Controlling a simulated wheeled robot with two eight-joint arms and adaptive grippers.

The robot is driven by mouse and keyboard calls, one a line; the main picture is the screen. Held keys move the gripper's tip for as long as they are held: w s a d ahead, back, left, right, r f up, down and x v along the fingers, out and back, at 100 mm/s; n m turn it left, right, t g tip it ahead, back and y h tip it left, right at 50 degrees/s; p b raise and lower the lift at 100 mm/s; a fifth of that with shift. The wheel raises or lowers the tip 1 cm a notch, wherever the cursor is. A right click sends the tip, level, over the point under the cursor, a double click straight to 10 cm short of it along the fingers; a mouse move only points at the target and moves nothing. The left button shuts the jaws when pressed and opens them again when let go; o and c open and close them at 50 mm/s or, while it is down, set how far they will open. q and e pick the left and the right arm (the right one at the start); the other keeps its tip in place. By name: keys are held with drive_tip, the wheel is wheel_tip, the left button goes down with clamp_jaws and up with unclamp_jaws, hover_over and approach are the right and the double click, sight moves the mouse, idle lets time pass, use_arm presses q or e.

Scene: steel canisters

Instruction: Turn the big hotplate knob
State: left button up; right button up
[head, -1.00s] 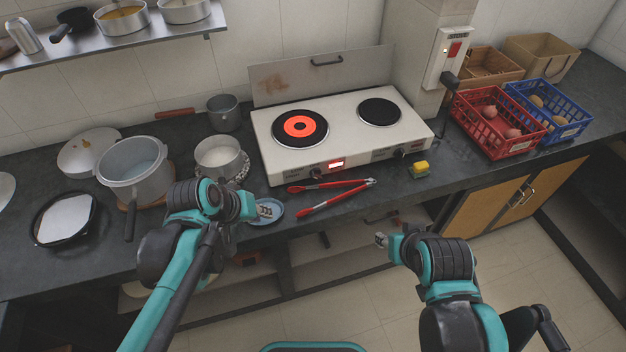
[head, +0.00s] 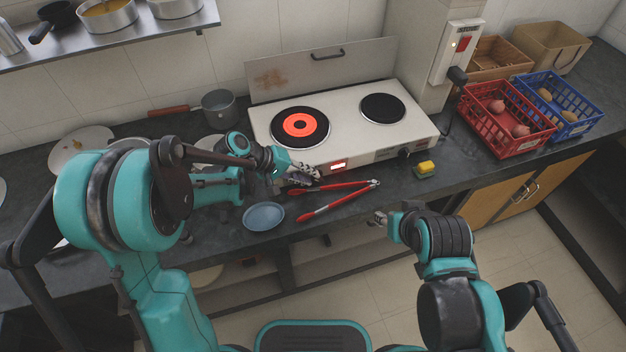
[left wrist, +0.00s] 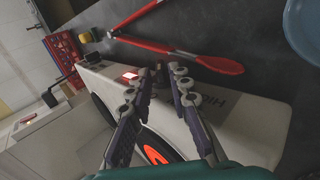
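The white two-plate cooker (head: 350,143) has a large plate (head: 300,127) with a glowing red centre and a smaller dark plate (head: 382,108). My left gripper (head: 312,172) is at the cooker's front panel, left of the lit display. It hides the big hotplate knob in the head view. In the left wrist view the fingers (left wrist: 161,75) are apart, with the dark big hotplate knob (left wrist: 160,72) partly visible between their tips; contact cannot be told. The small plate's knob (head: 403,153) is farther right. My right gripper (head: 378,218) hangs before the counter, its fingers too small to read.
Red-handled tongs (head: 340,200) lie just in front of the cooker, close to my left gripper. A blue saucer (head: 263,216) and a yellow sponge (head: 425,168) lie on the counter. Pots stand at left, partly behind my left arm. Red (head: 483,128) and blue crates stand right.

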use_arm(q)
drive_tip(key=shift+x, duration=1.25)
clamp_jaws()
drive_tip(key=shift+r, duration=0.1)
